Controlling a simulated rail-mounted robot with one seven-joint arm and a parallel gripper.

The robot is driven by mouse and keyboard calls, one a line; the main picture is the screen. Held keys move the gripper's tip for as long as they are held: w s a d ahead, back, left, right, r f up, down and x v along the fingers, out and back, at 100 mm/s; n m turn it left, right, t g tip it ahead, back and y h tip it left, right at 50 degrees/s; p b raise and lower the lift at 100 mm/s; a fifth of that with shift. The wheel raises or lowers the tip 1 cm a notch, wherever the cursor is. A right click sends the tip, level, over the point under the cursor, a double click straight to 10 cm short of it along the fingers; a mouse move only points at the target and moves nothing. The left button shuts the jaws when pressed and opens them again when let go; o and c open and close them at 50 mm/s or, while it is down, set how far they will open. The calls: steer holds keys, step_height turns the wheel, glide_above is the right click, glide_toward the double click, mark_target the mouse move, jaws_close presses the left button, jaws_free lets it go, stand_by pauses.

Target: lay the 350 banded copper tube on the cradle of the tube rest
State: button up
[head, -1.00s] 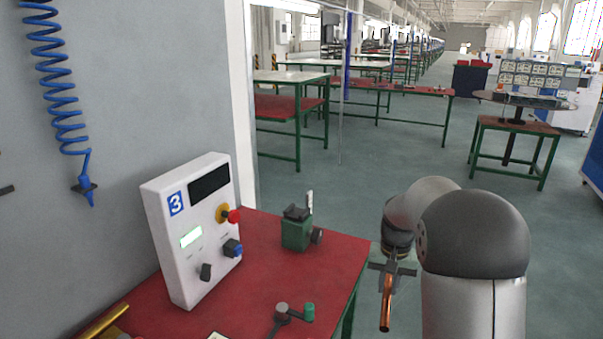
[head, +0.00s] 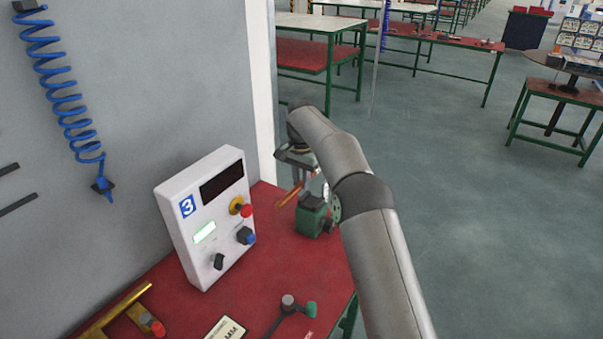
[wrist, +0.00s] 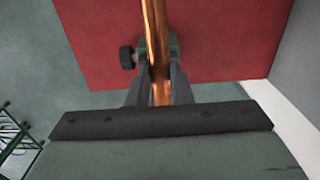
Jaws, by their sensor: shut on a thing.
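The copper tube (head: 288,195) is held in my gripper (head: 299,177) above the red bench. It slants down to the left in the head view. In the wrist view the copper tube (wrist: 155,40) runs lengthwise between the two fingers of my gripper (wrist: 160,85), which is shut on it. Its band and marking cannot be made out. A green block with a dark top (head: 311,217), which looks like the tube rest, stands just below and right of the tube, apparently apart from it. My arm partly hides it. In the wrist view its black knob (wrist: 127,58) shows beside the tube.
A white control box (head: 208,220) marked 3 stands left of the tube. A lever with a green knob (head: 310,309) and a brass-coloured frame (head: 125,308) are near the front. A blue coiled hose (head: 62,85) hangs on the wall.

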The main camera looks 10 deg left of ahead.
mark_target(311, 201)
stand_by(0.3)
step_height(311, 201, down, 6)
steer(key=b, duration=0.2)
steer(key=shift+b, duration=0.3)
steer(key=shift+p, duration=0.55)
stand_by(0.9)
steer(key=shift+f, duration=0.15)
stand_by(0.4)
steer(key=shift+f+b, duration=0.7)
steer(key=shift+f, duration=0.7)
steer(key=o, duration=0.9)
steer(key=shift+r, duration=0.1)
